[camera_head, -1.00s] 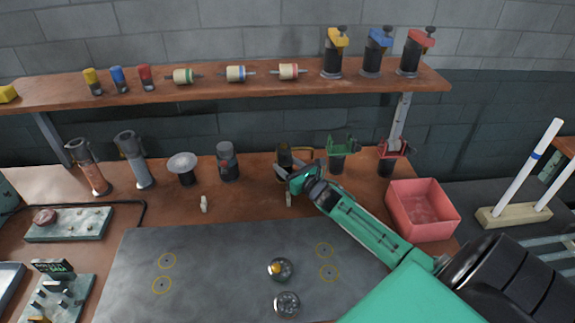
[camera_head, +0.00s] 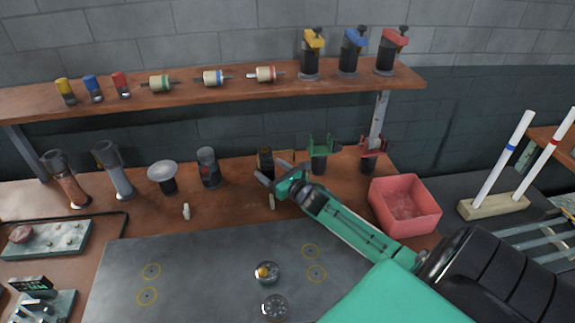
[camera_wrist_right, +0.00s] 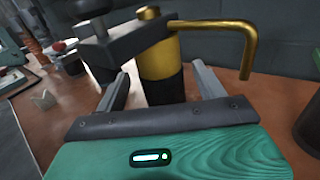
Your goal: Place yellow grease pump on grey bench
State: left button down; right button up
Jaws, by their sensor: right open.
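A pump with a brass-yellow barrel, black lower body and bent brass handle (camera_wrist_right: 160,60) stands upright on the brown worktop. It shows small and dark in the head view (camera_head: 265,160). My right gripper (camera_head: 268,174) is open in front of it. In the right wrist view the gripper's fingers (camera_wrist_right: 160,72) lie to either side of the black lower body, with no clear grip on it. A black canister with a yellow top (camera_head: 312,50) stands on the shelf. The grey bench surface (camera_head: 200,275) lies in front. My left gripper is not in view.
A green-topped holder (camera_head: 320,155) and a red one (camera_head: 370,155) stand right of the pump, then a pink bin (camera_head: 405,203). A dark cylinder (camera_head: 208,167) stands to its left. Two glass-like round items (camera_head: 266,272) (camera_head: 274,307) and yellow rings are on the grey surface.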

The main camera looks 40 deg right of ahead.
jog(key=s, duration=0.3)
jog(key=s+b, duration=0.1)
jog(key=s, duration=0.3)
jog(key=s+b, duration=0.1)
jog(key=s, duration=0.3)
jog(key=shift+d, duration=0.25)
